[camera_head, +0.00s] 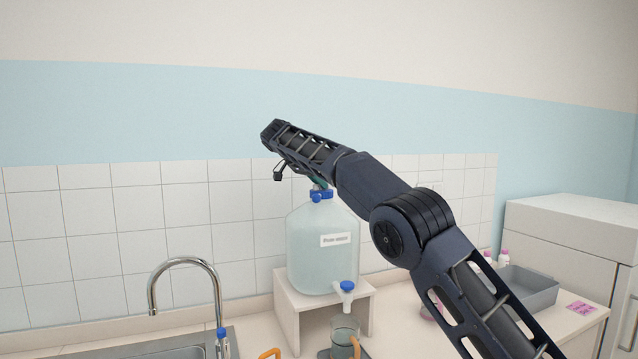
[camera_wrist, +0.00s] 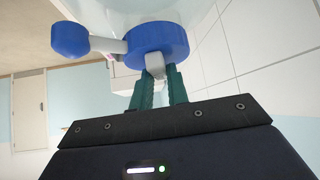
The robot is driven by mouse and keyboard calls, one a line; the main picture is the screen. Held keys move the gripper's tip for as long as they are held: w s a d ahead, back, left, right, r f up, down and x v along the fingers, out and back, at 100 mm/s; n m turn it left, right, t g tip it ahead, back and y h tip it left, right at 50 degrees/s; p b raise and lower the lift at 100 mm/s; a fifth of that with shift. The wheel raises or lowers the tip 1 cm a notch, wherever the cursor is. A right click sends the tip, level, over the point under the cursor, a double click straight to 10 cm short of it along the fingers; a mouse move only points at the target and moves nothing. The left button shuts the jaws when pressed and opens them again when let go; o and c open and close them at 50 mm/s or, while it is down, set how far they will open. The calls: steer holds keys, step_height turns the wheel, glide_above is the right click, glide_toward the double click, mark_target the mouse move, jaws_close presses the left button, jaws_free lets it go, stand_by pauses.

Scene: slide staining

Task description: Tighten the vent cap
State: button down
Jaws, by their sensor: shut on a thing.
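A large clear jug (camera_head: 322,248) with pale liquid and a white label stands upright on a white stand. A wide blue lid (camera_head: 321,194) closes its top; it also shows in the wrist view (camera_wrist: 156,44). A small pale piece, which looks like the vent cap (camera_wrist: 155,66), stands out from the middle of the lid. My gripper (camera_wrist: 158,76) reaches down from above, its two teal fingers shut on this piece. In the head view the fingertips are small and partly hidden by my arm.
The white stand (camera_head: 296,309) raises the jug; a blue-topped spigot (camera_head: 347,288) points forward above a beaker (camera_head: 345,334). A sink tap (camera_head: 182,264) is at left. A grey tray (camera_head: 530,289) is at right. The tiled wall (camera_head: 110,225) is close behind.

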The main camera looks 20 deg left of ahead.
steer(key=shift+m+g+h, duration=0.3)
steer(key=shift+m, duration=0.2)
stand_by(0.3)
steer(key=c, duration=1.4)
jaws_free()
steer(key=shift+o, duration=0.2)
steer(key=shift+n, duration=0.4)
